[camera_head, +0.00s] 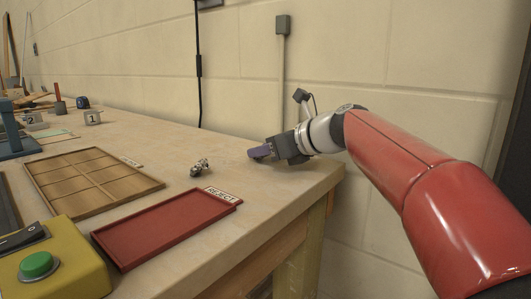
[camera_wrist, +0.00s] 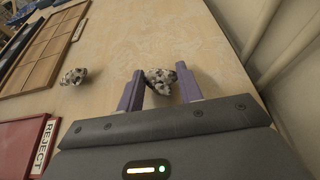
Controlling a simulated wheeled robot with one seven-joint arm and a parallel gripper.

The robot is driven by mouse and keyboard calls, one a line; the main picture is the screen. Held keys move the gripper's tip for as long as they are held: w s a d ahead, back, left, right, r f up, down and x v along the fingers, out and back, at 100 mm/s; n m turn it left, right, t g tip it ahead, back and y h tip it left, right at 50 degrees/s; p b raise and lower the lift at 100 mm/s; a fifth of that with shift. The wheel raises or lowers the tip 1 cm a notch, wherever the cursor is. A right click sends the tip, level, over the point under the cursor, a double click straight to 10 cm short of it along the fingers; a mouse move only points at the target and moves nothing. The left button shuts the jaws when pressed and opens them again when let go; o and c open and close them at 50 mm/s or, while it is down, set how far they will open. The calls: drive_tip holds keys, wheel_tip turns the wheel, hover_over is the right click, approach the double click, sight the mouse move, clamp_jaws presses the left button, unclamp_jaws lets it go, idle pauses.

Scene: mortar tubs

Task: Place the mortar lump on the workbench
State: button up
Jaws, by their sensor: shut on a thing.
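My gripper (camera_wrist: 160,68) is shut on a speckled grey-and-white mortar lump (camera_wrist: 160,83), which sits between the two purple fingers in the wrist view. In the head view my gripper (camera_head: 261,151) is low over the back right part of the workbench (camera_head: 262,192), and the held lump is hidden there behind a finger. I cannot tell whether the held lump touches the bench top. A second, similar lump (camera_head: 199,167) lies on the bench to the left of my gripper, and it also shows in the wrist view (camera_wrist: 73,76).
A red tray (camera_head: 165,228) marked REJECT lies at the front, with a wooden compartment tray (camera_head: 90,180) behind it to the left. A yellow box with a green button (camera_head: 37,264) stands front left. A wall (camera_head: 240,75) runs along the back. Bare bench surrounds the second lump.

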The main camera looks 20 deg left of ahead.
drive_tip(key=shift+f, duration=0.1)
drive_tip(key=o, duration=1)
drive_tip(key=shift+r, duration=0.2)
drive_tip(key=shift+s+d+r, duration=0.1)
drive_tip(key=shift+d+r, duration=0.05)
drive_tip(key=shift+d, duration=0.15)
drive_tip(key=v, duration=1)
drive_tip(key=shift+d+r+p, duration=0.15)
drive_tip(key=shift+d+p, duration=0.05)
drive_tip(key=shift+p, duration=0.2)
drive_tip(key=shift+s+d+r, duration=0.1)
drive_tip(key=shift+s+d, duration=0.1)
drive_tip(key=shift+d, duration=0.15)
